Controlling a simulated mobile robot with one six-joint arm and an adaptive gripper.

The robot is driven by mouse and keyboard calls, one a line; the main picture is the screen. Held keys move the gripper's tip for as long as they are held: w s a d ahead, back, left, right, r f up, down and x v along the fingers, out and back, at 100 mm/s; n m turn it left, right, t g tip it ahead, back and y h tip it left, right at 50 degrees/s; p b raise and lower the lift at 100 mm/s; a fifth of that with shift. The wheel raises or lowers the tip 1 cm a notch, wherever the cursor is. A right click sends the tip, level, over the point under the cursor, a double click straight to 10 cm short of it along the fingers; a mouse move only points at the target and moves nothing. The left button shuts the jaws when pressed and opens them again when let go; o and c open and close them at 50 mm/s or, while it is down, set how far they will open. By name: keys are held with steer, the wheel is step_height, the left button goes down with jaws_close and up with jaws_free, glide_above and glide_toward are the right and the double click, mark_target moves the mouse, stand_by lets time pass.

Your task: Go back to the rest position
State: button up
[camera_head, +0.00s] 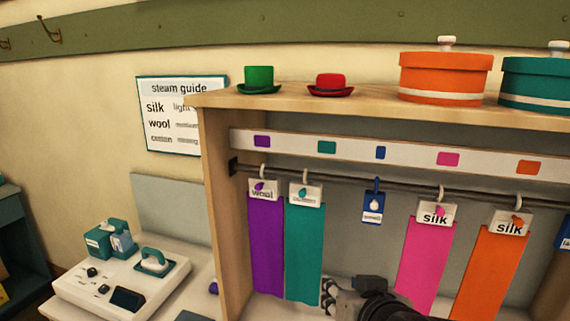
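My gripper (329,297) is at the bottom edge of the view, right of the middle, in front of the open wooden cabinet (223,190). It points left, its tips near the lower right of the hanging teal cloth (305,250). Whether it touches the cloth I cannot tell. The fingers are small and partly cut off, so I cannot tell whether they are open or shut. I see no object clearly held in it. My dark wrist shows to its right.
A purple cloth (266,250), a pink cloth (425,260) and an orange cloth (497,270) also hang from the rail (330,182). A blue tag (373,207) hangs between. Hats and round boxes stand on top. A white steamer console (125,285) is at lower left.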

steer(key=s+d+f+g, duration=0.2)
steer(key=s+g, duration=0.1)
steer(key=s, duration=0.5)
steer(key=s+d+f+g+h, duration=0.1)
steer(key=s+f+g, duration=0.2)
steer(key=s, duration=0.6)
steer(key=shift+s+d+f+g, duration=0.2)
steer(key=shift+s+d+g, duration=0.1)
steer(key=shift+d, duration=0.05)
